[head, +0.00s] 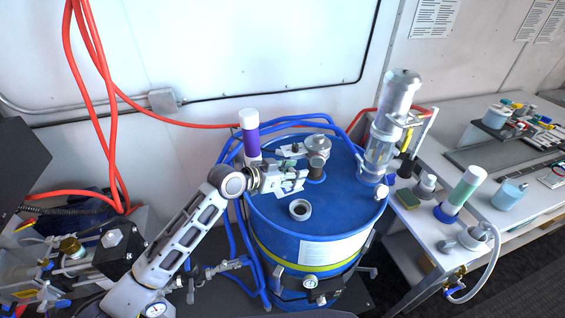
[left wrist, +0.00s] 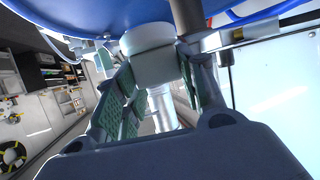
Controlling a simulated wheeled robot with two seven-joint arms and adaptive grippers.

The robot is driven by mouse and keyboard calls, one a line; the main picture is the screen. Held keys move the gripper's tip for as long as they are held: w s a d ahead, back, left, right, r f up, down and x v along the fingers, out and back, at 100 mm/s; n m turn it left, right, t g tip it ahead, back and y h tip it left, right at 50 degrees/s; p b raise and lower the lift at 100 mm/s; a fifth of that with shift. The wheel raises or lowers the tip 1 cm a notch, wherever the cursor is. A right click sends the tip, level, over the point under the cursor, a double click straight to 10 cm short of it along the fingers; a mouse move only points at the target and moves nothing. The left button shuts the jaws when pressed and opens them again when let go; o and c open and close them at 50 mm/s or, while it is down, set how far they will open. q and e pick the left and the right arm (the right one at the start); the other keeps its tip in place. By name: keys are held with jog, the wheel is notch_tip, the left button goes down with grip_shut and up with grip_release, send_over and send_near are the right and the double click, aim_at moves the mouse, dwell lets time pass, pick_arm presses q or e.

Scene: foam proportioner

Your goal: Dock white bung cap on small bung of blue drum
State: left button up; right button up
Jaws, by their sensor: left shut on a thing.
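The blue drum (head: 276,225) stands upright at the middle of the head view. My left gripper (head: 298,178) is over its lid, beside a grey upright pipe (head: 317,168). In the left wrist view, the fingers (left wrist: 158,75) are shut on the white bung cap (left wrist: 155,66). A wider round white part (left wrist: 145,37) lies between the cap and the blue drum (left wrist: 90,14); I cannot tell whether it is the cap's skirt or a bung. The fingers mostly hide the cap in the head view. A white-rimmed opening (head: 300,209) shows on the near lid. My right gripper is not in view.
A clear cylinder fitting (head: 382,150) stands at the drum's right side. A purple-and-white tube (head: 250,135) stands behind my gripper. Blue hoses (head: 228,200) loop around the drum's left and back. A bench with bottles (head: 465,187) is on the right.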

pick_arm(q)
jog(key=shift+s+d+f+m+g+h, duration=0.25)
jog(key=shift+s+d+f+m+g, duration=0.15)
jog(key=shift+s+f, duration=0.2)
jog(key=shift+s+d+f+m+g+h, duration=0.3)
jog(key=shift+s+d+f, duration=0.15)
jog(key=shift+f, duration=0.15)
jog(key=shift+s+d+f+m+g, duration=0.3)
jog(key=shift+s+f+g, duration=0.1)
jog(key=shift+s+f, duration=0.05)
jog(key=shift+f, duration=0.1)
notch_tip(320, 180, down, 6)
jog(key=b, duration=0.3)
jog(key=shift+r+b, duration=0.2)
jog(key=shift+b, duration=0.15)
dwell(0.6)
dwell(0.5)
